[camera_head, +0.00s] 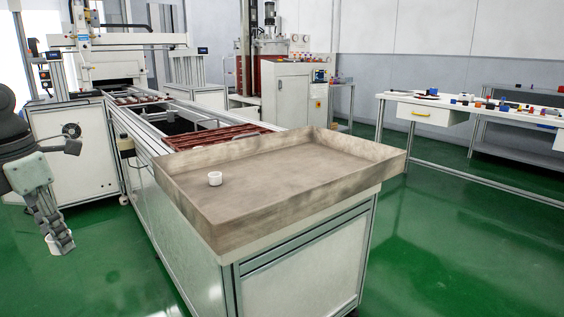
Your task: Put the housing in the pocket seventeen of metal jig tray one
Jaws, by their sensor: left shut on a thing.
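My left gripper (58,238) hangs at the left edge, pointing down, in front of the conveyor bench. It is shut on a small white housing (52,246), partly hidden by the fingers. Another white cylindrical housing (214,178) stands upright in the large beige open bin (290,185), near its left side. A reddish-brown jig tray (215,137) lies on the conveyor just behind the bin. Another tray with pale items (135,97) lies farther back. Single pockets and tray numbers are too small to tell. My right gripper is not in view.
The conveyor frame (185,110) runs back to a gantry machine (105,45). The bin's raised walls stand in front of the reddish-brown tray. A white table (470,108) with several small parts is at the right. Green floor lies open between.

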